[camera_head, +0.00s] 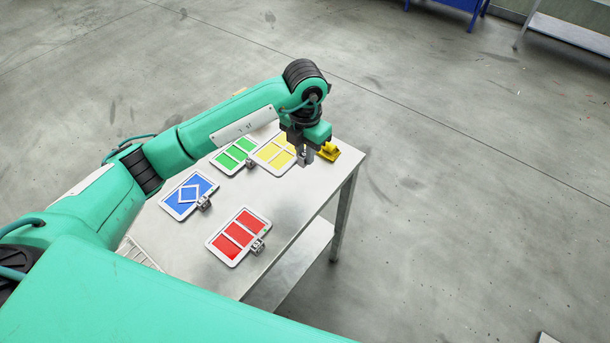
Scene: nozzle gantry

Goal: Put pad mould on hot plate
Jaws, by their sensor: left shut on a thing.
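My left gripper (306,157) points down at the table's far right corner. It is shut on the small metal block at the right edge of a white-framed plate with yellow panels (268,152); the gripper partly hides that block. The plate appears to lie flat on the table. Similar plates lie nearby: one with green panels (235,154), one blue with a diamond outline (187,195) and one red (239,236). I cannot tell which of these is the pad mould or the hot plate. My right gripper is not in view.
The light metal table (278,203) has an open right side with a leg and a lower shelf (300,262). A small yellow object (329,151) sits right beside the gripper near the table edge. A white rack (138,252) lies at the left front. The centre of the table is bare.

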